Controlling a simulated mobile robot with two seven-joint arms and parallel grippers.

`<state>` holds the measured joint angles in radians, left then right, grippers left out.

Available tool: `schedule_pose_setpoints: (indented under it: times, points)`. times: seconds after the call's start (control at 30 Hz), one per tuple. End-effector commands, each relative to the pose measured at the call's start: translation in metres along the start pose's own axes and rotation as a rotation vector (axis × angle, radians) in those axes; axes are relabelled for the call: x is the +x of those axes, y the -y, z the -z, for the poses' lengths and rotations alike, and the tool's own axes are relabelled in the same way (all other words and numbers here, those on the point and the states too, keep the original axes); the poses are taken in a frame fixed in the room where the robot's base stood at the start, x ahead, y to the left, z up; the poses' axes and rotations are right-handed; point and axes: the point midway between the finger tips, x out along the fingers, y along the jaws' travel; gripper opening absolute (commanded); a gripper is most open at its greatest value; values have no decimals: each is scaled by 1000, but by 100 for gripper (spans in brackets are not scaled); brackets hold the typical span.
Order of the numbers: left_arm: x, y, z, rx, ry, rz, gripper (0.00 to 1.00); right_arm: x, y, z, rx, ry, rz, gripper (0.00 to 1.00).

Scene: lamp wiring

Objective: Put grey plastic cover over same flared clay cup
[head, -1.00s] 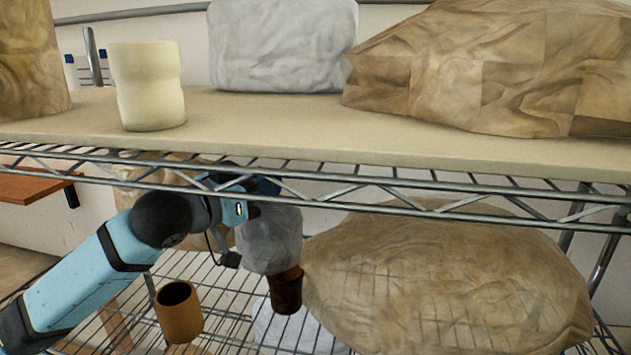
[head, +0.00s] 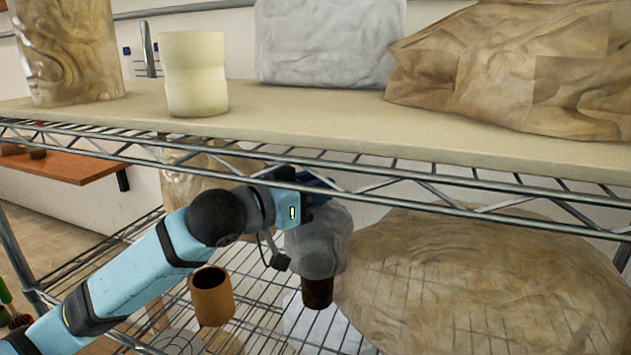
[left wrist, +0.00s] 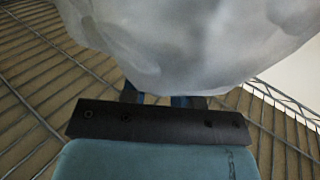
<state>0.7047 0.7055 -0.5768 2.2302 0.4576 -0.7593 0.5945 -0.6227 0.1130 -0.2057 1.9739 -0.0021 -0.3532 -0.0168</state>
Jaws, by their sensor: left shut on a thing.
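The grey plastic cover (head: 320,242) hangs from my left gripper (head: 316,192) on the lower wire shelf. The gripper is shut on its upper part; the fingertips are largely hidden. The dark brown clay cup (head: 317,294) stands upright directly below the cover. The cover's lower edge hides the cup's rim, and the cup's lower part shows. I cannot tell how far down around the cup the cover reaches. In the left wrist view the cover (left wrist: 180,45) fills the top of the picture, and the cup is not seen. My right gripper is not in view.
An orange-brown cup (head: 212,300) stands to the left, close to my left forearm. A large brown wrapped bundle (head: 480,290) lies close on the right. The upper shelf (head: 330,127) overhangs the gripper closely, with a cream vase (head: 194,75) and wrapped pieces on it.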

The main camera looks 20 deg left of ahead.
Motion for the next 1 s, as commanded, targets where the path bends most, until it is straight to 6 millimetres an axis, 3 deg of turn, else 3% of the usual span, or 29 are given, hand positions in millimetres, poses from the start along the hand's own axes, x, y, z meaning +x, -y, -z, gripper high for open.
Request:
schedule_pose_setpoints:
  times: [1.0]
  points:
    - [0,0,-82,0,-1,0,0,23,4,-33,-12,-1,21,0]
